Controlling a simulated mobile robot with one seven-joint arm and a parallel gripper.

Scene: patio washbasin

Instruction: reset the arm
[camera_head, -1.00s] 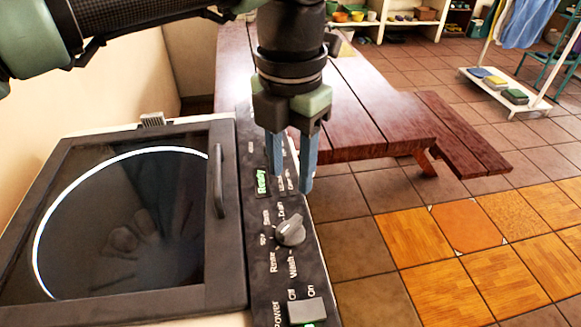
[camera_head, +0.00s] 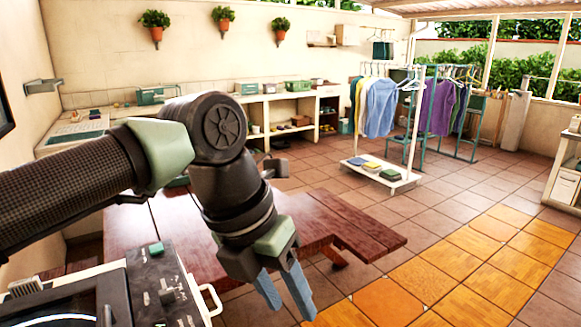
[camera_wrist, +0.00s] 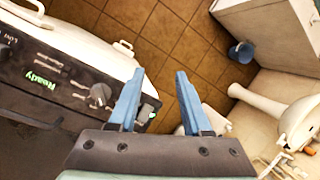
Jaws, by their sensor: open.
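My gripper (camera_head: 285,288) hangs in the lower middle of the head view, its two blue fingers pointing down and apart, with nothing between them. It is to the right of the washing machine's control panel (camera_head: 160,290) and in front of the wooden table. In the wrist view my gripper (camera_wrist: 160,100) is also open and empty. There the washing machine panel (camera_wrist: 50,75), with a green "Ready" display and a grey knob (camera_wrist: 100,95), lies to the left of the fingers. Tiled floor shows between and beyond the fingertips.
A dark red wooden table with bench (camera_head: 310,215) stands behind my gripper. A clothes rack (camera_head: 385,175) with hanging garments is farther back. In the wrist view a white washbasin (camera_wrist: 295,125) and a blue cup (camera_wrist: 241,52) are at right. Tiled floor (camera_head: 450,220) is free at right.

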